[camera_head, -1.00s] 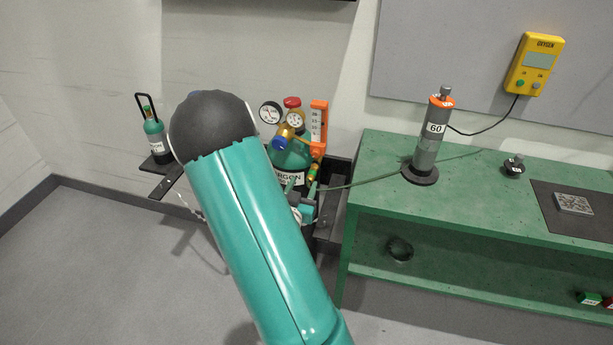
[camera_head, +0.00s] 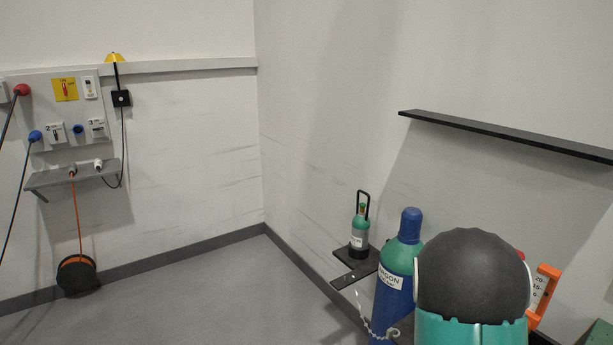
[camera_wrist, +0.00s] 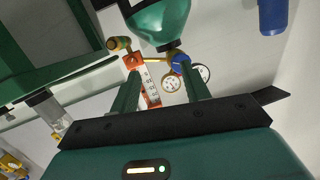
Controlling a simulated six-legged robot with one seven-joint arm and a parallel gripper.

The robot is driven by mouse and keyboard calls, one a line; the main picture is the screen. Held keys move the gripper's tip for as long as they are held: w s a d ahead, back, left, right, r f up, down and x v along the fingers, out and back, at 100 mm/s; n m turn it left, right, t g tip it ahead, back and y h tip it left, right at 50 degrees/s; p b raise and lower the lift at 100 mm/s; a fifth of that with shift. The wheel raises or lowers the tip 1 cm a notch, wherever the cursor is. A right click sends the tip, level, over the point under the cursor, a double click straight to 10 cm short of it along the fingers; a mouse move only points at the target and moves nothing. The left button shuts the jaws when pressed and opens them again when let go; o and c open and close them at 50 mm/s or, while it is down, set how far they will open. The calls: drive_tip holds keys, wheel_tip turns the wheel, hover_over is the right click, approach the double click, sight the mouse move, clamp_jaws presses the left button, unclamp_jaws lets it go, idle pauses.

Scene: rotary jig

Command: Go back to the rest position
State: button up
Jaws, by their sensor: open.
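My gripper (camera_wrist: 158,68) shows in the wrist view with its two green fingers apart and nothing between them. Beyond the fingers are a green cylinder top (camera_wrist: 160,22), an orange flow gauge (camera_wrist: 148,84) with a white scale, and round dials (camera_wrist: 171,85). I cannot tell the exact gap to them. In the head view my teal arm with its black cap fills the lower right and hides most of the regulator; the gripper itself does not show there. The orange gauge (camera_head: 543,292) peeks out right of the arm.
A blue argon cylinder (camera_head: 393,290) stands just left of my arm. A small green bottle (camera_head: 360,228) sits on a black bracket (camera_head: 352,268). A black shelf (camera_head: 500,132) runs along the wall. A socket panel (camera_head: 60,110) and cable reel (camera_head: 77,275) are at left. Floor between is clear.

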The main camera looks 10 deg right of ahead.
drive_tip(key=w+a+r+n+t+y, duration=0.1)
drive_tip(key=w+a+r+n+y, duration=0.15)
drive_tip(key=a, duration=0.45)
drive_tip(key=w+a+r+n+y, duration=0.1)
drive_tip(key=a+r+y, duration=0.3)
drive_tip(key=a, duration=0.2)
drive_tip(key=w+a+r+n+t+y, duration=0.1)
drive_tip(key=w+a+r+n+y, duration=0.1)
drive_tip(key=a+r+y, duration=0.35)
drive_tip(key=s+a+r+n+g, duration=0.2)
drive_tip(key=s+a, duration=0.4)
drive_tip(key=s, duration=0.3)
drive_tip(key=s+a+r+n+g+y, duration=0.1)
drive_tip(key=s+a+r+n+g, duration=0.1)
drive_tip(key=s+a+r+n, duration=0.2)
drive_tip(key=s+a+n, duration=0.1)
drive_tip(key=s+a, duration=0.2)
drive_tip(key=s, duration=0.2)
drive_tip(key=shift+s+a+r+n+g, duration=0.3)
drive_tip(key=shift+s+n, duration=0.05)
drive_tip(key=shift+d, duration=0.15)
